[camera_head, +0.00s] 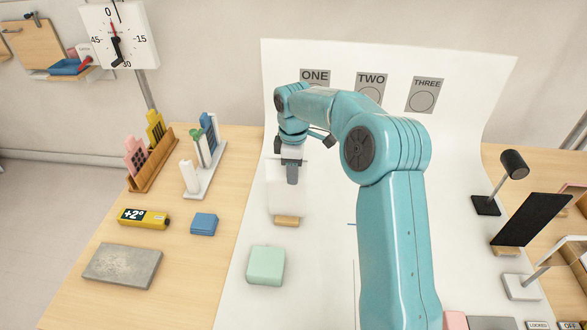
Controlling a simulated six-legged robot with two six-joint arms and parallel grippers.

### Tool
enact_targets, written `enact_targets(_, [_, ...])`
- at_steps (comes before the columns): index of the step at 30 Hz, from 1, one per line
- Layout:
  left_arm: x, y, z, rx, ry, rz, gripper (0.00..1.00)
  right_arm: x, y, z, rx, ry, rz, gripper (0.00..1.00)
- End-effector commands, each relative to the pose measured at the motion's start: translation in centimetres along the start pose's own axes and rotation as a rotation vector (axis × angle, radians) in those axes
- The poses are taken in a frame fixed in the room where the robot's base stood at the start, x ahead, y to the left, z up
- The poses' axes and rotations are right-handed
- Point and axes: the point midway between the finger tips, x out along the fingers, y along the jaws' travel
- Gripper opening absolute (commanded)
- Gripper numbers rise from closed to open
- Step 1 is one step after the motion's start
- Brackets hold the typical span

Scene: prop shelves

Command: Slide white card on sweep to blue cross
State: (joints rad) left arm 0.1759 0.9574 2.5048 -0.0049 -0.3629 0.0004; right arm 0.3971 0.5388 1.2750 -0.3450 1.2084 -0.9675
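The white card (284,202) stands upright on a small wooden foot (286,221) on the white sweep (305,262), left of the middle. My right gripper (292,176) points down at the card's upper part, with one dark finger showing in front of the card's face. Whether a second finger is behind the card is hidden, so I cannot tell if it holds the card. A short blue line (352,224) on the sweep, right of the card, looks like part of the blue cross; my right arm covers the rest. My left gripper is out of view.
A pale green block (266,265) lies on the sweep in front of the card. A blue block (204,223), a yellow "+2°" device (143,218) and a grey slab (122,266) lie on the wooden table. A black panel (531,220) stands at the right.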

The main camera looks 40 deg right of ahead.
Motion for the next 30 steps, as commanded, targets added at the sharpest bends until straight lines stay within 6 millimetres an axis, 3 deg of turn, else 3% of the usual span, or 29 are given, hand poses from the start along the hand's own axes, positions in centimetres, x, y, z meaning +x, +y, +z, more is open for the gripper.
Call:
enact_targets(5, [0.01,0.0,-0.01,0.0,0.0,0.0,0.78,0.0,0.0,0.01,0.0,0.0,0.0,0.38])
enact_targets(6, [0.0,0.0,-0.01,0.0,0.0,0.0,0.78,-0.01,-0.01,0.01,0.0,0.0,0.0,0.32])
enact_targets(9, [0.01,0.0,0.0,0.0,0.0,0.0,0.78,-0.02,-0.01,0.0,0.0,0.0,0.0,0.0])
enact_targets(30, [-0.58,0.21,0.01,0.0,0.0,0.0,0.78,-0.44,-0.01,0.0,0.0,0.0,0.0,0.0])
